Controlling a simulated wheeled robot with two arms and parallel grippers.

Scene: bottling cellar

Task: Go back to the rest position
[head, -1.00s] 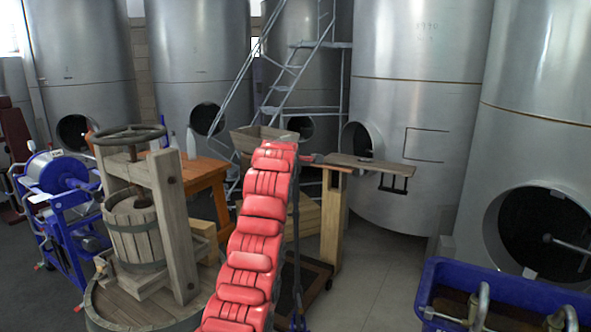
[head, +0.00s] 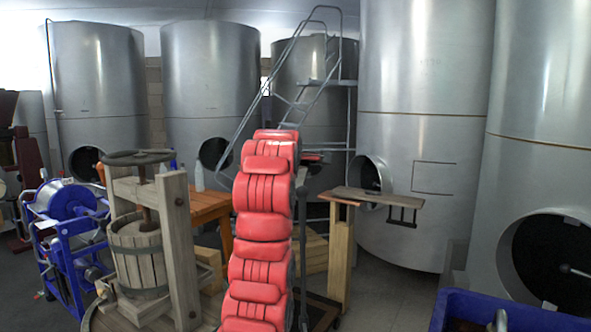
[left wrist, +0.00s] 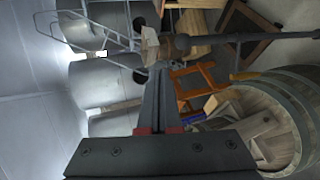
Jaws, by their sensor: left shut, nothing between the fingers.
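My left gripper (left wrist: 160,72) shows in the left wrist view. Its dark fingers are together, point away from the camera, and hold nothing. The fingers and the gripper's dark body hide part of the scene behind them. I see no object against the fingertips. My right gripper is in neither view.
In the head view, a wooden press (head: 136,245) and a blue-framed machine (head: 68,225) stand at left. An orange-brown table (head: 208,203) and wooden stand (head: 341,250) are further back. Steel tanks (head: 425,90) line the back. A blue bin (head: 510,310) is at lower right.

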